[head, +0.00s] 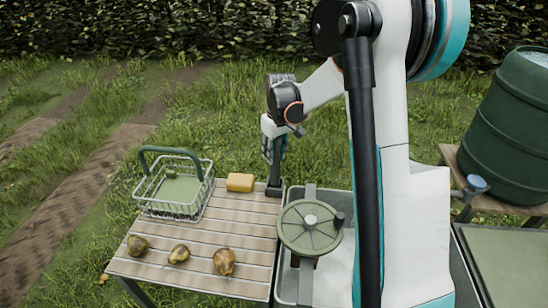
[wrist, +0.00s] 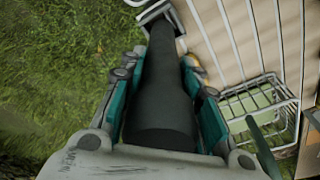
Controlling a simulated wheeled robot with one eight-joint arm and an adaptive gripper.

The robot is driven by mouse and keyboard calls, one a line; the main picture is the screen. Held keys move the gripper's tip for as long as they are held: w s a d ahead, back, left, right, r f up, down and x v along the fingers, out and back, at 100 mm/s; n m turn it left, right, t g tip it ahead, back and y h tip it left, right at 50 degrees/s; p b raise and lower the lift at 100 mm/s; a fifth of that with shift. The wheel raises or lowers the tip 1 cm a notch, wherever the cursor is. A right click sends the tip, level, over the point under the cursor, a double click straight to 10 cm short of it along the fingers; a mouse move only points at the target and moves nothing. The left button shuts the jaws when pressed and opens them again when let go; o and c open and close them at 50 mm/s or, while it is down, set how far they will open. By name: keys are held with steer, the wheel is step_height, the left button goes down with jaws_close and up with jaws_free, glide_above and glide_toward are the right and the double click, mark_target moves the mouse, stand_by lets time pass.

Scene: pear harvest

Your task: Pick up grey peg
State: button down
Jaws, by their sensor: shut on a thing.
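The dark grey peg (head: 277,170) stands upright at the back right corner of the slatted table. My gripper (head: 273,148) is above the table and shut around the upper part of the peg. In the wrist view the peg (wrist: 162,95) runs between the two teal fingers of my gripper (wrist: 158,70). The far end of the peg meets a small square dark piece with a pale edge (wrist: 153,13). I cannot tell whether the peg is seated in that piece or just clear of it.
The slatted table (head: 205,228) bears a wire basket (head: 180,213) with a green handle, a yellow block (head: 240,182) and several brownish pears (head: 224,261). A grey basin (head: 290,290) with a round green wheel-like lid (head: 310,228) adjoins its right side. A green barrel (head: 507,128) stands far right.

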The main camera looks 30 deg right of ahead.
step_height(320, 180, up, 16)
steer(key=p, duration=0.4)
step_height(320, 180, up, 7)
steer(key=p, duration=0.5)
steer(key=shift+r, duration=0.15)
stand_by(0.3)
